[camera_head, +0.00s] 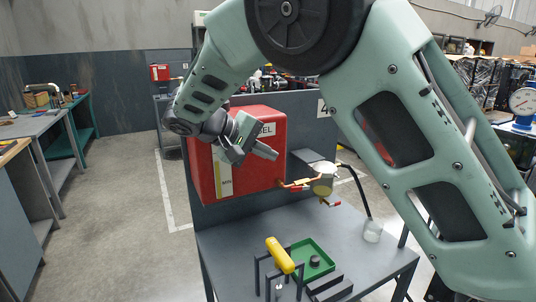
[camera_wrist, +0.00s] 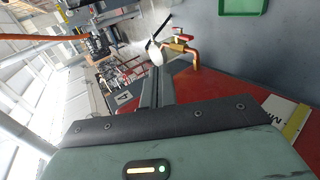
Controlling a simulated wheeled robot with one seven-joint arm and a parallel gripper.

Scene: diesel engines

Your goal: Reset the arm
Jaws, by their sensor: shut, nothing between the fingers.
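My gripper (camera_head: 268,153) is in front of the upper right part of the red box in the head view, with its fingers pointing to the right. It is shut with nothing in it. In the wrist view its fingers (camera_wrist: 157,80) lie together as a narrow dark bar pointing up the picture. My arm arches across the top and right of the head view and hides part of the background.
A green tray (camera_head: 329,264), yellow cylinder (camera_head: 279,254) and glass jar (camera_head: 373,231) are on the bench. Open floor lies left.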

